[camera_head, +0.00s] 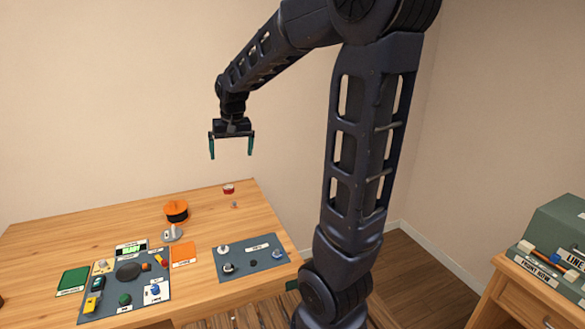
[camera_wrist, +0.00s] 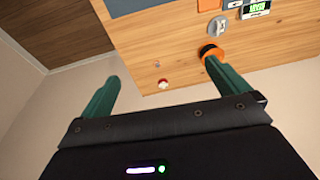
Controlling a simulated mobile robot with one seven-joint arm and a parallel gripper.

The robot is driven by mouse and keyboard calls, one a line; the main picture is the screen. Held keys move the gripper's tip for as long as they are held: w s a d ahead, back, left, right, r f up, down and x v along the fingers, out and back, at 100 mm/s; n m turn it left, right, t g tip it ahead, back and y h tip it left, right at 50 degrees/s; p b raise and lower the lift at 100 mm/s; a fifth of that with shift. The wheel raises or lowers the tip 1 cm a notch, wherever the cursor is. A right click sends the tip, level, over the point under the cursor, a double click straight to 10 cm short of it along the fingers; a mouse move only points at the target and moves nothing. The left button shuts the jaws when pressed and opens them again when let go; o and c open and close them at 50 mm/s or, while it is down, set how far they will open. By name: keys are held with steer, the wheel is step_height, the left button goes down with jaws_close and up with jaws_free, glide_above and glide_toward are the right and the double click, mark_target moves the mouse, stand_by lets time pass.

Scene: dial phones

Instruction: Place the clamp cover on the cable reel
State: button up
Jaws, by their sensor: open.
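The cable reel appears to be the orange and black spool (camera_head: 176,211) standing upright on the table's back part. It also shows in the wrist view (camera_wrist: 212,50), close to the right finger's tip in the picture. I cannot tell for sure which thing is the clamp cover. A small red and white round piece (camera_head: 228,188) lies near the back edge; it also shows in the wrist view (camera_wrist: 163,84), between the fingers. A grey piece (camera_head: 171,234) stands in front of the reel. My gripper (camera_head: 231,154) is open and empty, high above the table's back edge.
The wooden table (camera_head: 120,215) carries a grey panel (camera_head: 135,303) with several controls, a second panel (camera_head: 248,267) with small knobs, an orange card (camera_head: 184,255) and a green card (camera_head: 73,282). A side table with a green box (camera_head: 558,235) stands far right. The table's back left is bare.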

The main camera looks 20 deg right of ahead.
steer(key=s+d+t, duration=0.1)
steer(key=s+d, duration=0.5)
steer(key=s, duration=0.5)
steer(key=s+d+r+t, duration=0.1)
steer(key=s+d, duration=0.5)
steer(key=s, duration=0.5)
steer(key=shift+s+r+h, duration=0.15)
steer(key=shift+r+h, duration=0.15)
steer(key=shift+h, duration=0.1)
steer(key=shift+a, duration=0.1)
